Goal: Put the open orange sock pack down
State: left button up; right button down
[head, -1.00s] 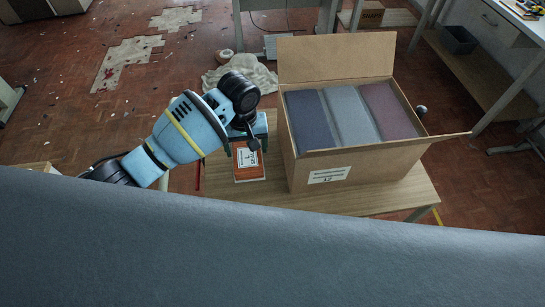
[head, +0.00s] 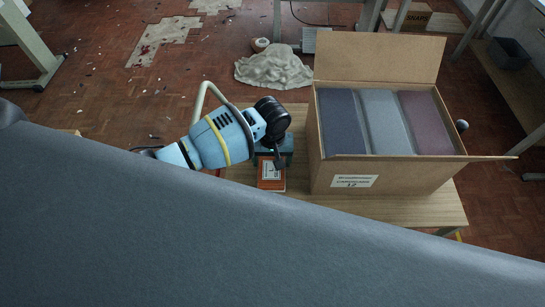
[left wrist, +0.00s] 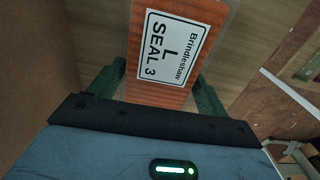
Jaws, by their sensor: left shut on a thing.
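The orange sock pack (head: 271,178), with a white label, is in my left gripper (head: 272,152), left of the big carton and over the wooden table. In the left wrist view the pack (left wrist: 155,92) lies between the two dark green fingers, its label reading "Brindleshaw L SEAL 3". My left gripper shows there too (left wrist: 156,88), shut on the pack. The gripper hides the pack's far end in the head view. I cannot tell whether the pack touches the table. My right gripper is not in view.
The open carton (head: 340,182) stands close to the right of the pack, holding blue, grey and maroon packs. Its front right flap sticks out. The wooden table (head: 400,208) has a narrow clear strip in front of the carton. A pale cloth heap (head: 273,68) lies on the floor behind.

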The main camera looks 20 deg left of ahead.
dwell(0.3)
pick_arm(q)
jog(key=o, duration=1.2)
jog(key=shift+c, duration=0.2)
jog(key=shift+w, duration=0.1)
notch_tip(320, 180, up, 12)
jog(key=p, duration=0.1)
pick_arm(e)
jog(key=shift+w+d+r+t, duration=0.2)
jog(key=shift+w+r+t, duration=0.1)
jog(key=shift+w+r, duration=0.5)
pick_arm(q)
jog(key=shift+r, duration=0.1)
